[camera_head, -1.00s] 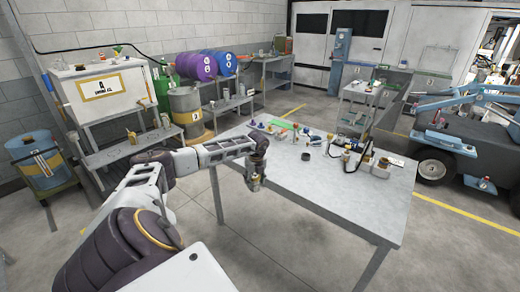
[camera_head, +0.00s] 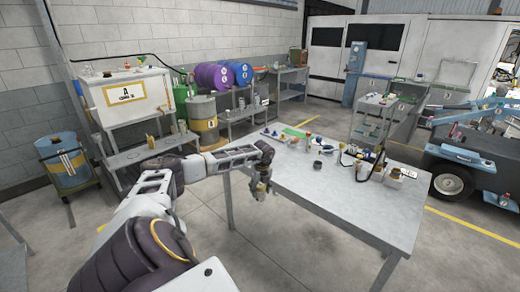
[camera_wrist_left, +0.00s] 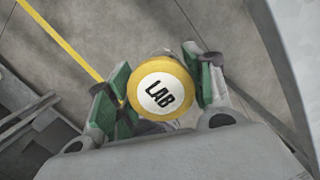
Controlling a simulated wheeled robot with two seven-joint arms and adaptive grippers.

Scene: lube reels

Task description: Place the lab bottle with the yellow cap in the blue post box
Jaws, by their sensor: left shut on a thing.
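The lab bottle shows its round yellow cap (camera_wrist_left: 163,92) with a white disc reading LAB in the left wrist view. My left gripper (camera_head: 262,190) is shut on it, with green finger pads on either side of the cap. The bottle's body is mostly hidden below the cap. In the head view the gripper hangs beside the near left edge of the grey table, and the bottle is too small to make out clearly. A tall blue box (camera_head: 355,72) stands far off by the back wall; I cannot tell whether it is the post box. My right gripper is out of view.
The grey table (camera_head: 345,207) holds several small items along its far side; its front is bare. A white tank (camera_head: 130,96), drums and a bench line the wall. A blue vehicle (camera_head: 470,157) is at the right.

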